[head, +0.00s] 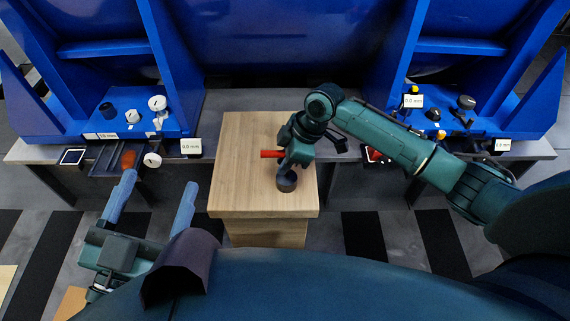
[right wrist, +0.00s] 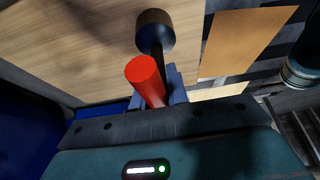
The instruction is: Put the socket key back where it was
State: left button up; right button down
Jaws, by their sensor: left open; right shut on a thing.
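The socket key has a red handle (head: 271,153) and a dark round socket end (head: 287,181). My right gripper (head: 292,166) is shut on it over the wooden block top (head: 240,180). In the right wrist view the red handle (right wrist: 147,80) points toward the camera and the dark socket (right wrist: 155,32) shows beyond it. I cannot tell whether the socket touches the wood. My left gripper (head: 157,190) is open and empty at the lower left, fingers wide apart, away from the key.
Blue motor stands rise at left and right behind a grey bench (head: 215,110). The left blue base (head: 95,120) carries dials and small parts. A dark slotted tray (head: 107,155) with an orange-brown handle (head: 128,158) is at the bench's left front. Most of the wooden top is bare.

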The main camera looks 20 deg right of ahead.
dwell(0.3)
jog(key=c, duration=1.4)
grip_release()
jog(key=shift+f, duration=0.15)
jog(key=shift+o, duration=0.2)
